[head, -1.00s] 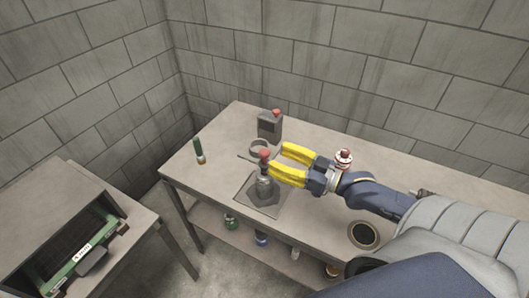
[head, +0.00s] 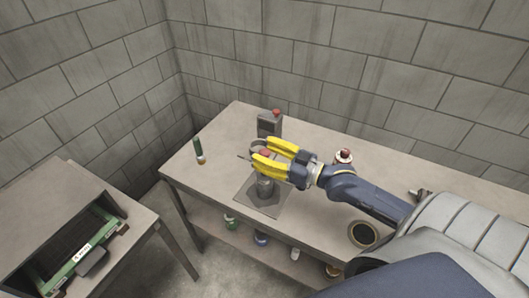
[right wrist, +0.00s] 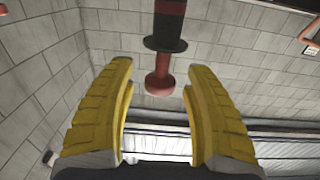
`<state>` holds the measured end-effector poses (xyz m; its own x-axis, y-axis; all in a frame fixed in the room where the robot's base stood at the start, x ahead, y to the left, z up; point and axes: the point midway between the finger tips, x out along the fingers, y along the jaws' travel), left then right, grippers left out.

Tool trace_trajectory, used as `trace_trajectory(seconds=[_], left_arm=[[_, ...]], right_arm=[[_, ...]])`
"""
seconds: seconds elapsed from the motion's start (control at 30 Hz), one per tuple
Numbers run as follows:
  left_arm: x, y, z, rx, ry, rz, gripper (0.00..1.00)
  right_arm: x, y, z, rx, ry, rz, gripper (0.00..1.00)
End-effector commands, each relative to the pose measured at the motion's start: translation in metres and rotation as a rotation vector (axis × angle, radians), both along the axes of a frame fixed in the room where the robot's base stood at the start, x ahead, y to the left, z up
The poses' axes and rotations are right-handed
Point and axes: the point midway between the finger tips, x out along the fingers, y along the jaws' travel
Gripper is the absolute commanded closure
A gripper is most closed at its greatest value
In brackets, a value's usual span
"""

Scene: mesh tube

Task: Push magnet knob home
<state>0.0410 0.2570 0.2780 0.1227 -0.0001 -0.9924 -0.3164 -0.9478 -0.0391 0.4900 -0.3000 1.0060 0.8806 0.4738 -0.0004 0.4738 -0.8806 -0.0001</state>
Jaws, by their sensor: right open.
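The magnet knob (head: 265,153) is red and sits on top of a grey upright device (head: 266,186) on a dark square plate (head: 247,200) on the bench. In the right wrist view a red knob (right wrist: 160,82) on a dark flanged shaft lies between my finger outlines, with a visible gap on both sides. My right gripper (head: 263,150) has yellow fingers and is open. It reaches in from the right at knob height, and its near finger partly covers the device's top. I cannot tell whether a finger touches it. My left gripper is not in view.
A dark canister with a red cap (head: 268,126) stands behind the gripper. A green-topped cylinder (head: 198,150) stands to the left. A red-and-white item (head: 344,156) is behind my right arm, and a dark round ring (head: 364,234) is nearer. The bench's left part is mostly clear.

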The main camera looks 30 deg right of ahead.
Motion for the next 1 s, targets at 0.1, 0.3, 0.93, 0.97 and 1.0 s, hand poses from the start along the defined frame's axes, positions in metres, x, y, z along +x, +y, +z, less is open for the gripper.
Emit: trace_trajectory(seconds=[0.1,0.3,0.93,0.97,1.0], left_arm=[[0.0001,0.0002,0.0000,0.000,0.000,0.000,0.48],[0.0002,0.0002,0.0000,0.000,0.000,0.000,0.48],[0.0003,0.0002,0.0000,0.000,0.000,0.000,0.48],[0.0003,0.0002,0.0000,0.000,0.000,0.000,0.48],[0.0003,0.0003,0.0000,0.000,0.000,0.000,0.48]], right_arm=[[-0.0001,0.0000,0.0001,0.000,0.000,0.000,0.51],[-0.0002,-0.0001,0.0001,0.000,0.000,0.000,0.74],[-0.0001,0.0000,0.0003,0.000,-0.001,0.000,1.00],[0.0000,-0.0001,-0.0010,0.000,-0.001,0.000,1.00],[0.0003,-0.0002,-0.0047,0.001,0.000,0.000,1.00]])
